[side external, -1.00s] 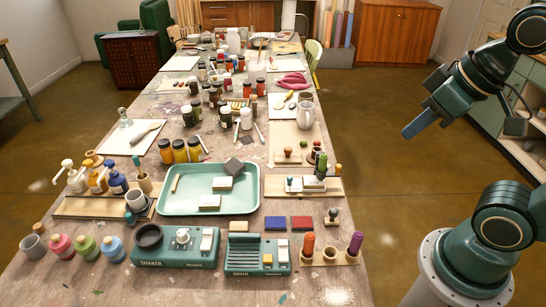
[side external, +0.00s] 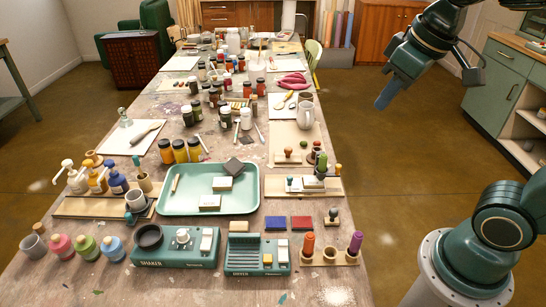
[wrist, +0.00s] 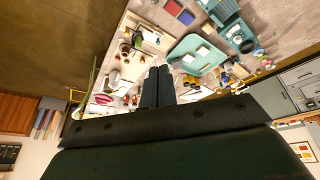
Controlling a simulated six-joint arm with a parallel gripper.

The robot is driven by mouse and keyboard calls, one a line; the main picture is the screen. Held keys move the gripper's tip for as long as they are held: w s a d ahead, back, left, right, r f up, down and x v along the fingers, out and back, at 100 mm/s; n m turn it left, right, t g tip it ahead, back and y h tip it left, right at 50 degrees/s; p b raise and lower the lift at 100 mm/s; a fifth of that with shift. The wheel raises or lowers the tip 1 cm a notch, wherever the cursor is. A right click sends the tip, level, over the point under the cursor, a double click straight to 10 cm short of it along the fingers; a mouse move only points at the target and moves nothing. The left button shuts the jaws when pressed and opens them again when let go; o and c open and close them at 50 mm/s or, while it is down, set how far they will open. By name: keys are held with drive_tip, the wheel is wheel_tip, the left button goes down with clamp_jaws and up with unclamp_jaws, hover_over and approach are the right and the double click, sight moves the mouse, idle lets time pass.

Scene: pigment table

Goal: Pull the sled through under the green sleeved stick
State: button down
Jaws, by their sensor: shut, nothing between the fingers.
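A green sleeved stick (side external: 322,164) stands upright at the right side of the table, on or beside a pale wooden board (side external: 333,188). A low whitish block (side external: 311,183), possibly the sled, lies at its foot. The picture is too small to tell whether the block is under the stick or beside it. My gripper (side external: 381,105) is shut and empty, in the air beyond the table's right edge, well above and to the right of the stick. Its closed fingers (wrist: 158,71) also show in the wrist view, pointing toward the table.
Stamps with round knobs (side external: 338,169) stand close to the green stick. A rack with orange (side external: 308,243) and purple (side external: 356,241) sticks stands in front. A teal tray (side external: 167,201) lies to the left, a pale mug (side external: 305,117) behind. The air right of the table is free.

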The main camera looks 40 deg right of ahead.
drive_tip(key=w+f+n+g, duration=0.1)
drive_tip(key=w+f+g, duration=0.1)
drive_tip(key=w, duration=0.8)
drive_tip(key=w+f+n+g, duration=0.1)
drive_tip(key=w+f+g, duration=0.15)
drive_tip(key=w, duration=0.85)
drive_tip(key=w+f+g, duration=0.1)
drive_tip(key=w+f, duration=0.5)
drive_tip(key=f, duration=0.4)
drive_tip(key=w+f+n+g, duration=0.1)
drive_tip(key=w+f, duration=0.4)
drive_tip(key=f, duration=0.5)
drive_tip(key=shift+w, duration=0.4)
drive_tip(key=shift+d+f+g, duration=0.15)
drive_tip(key=shift+g, duration=0.1)
drive_tip(key=x, duration=1)
drive_tip(key=shift+s+d+f, duration=0.1)
drive_tip(key=shift+d, duration=0.1)
drive_tip(key=shift+s+d+r, duration=0.15)
drive_tip(key=shift+s+r, duration=0.05)
drive_tip(key=shift+s, duration=0.1)
drive_tip(key=shift+s+d+f, duration=0.1)
drive_tip(key=shift+s+d, duration=0.1)
drive_tip(key=shift+s, duration=0.55)
drive_tip(key=shift+s+d+f, duration=0.1)
drive_tip(key=shift+s+d, duration=0.15)
drive_tip(key=shift+s, duration=0.5)
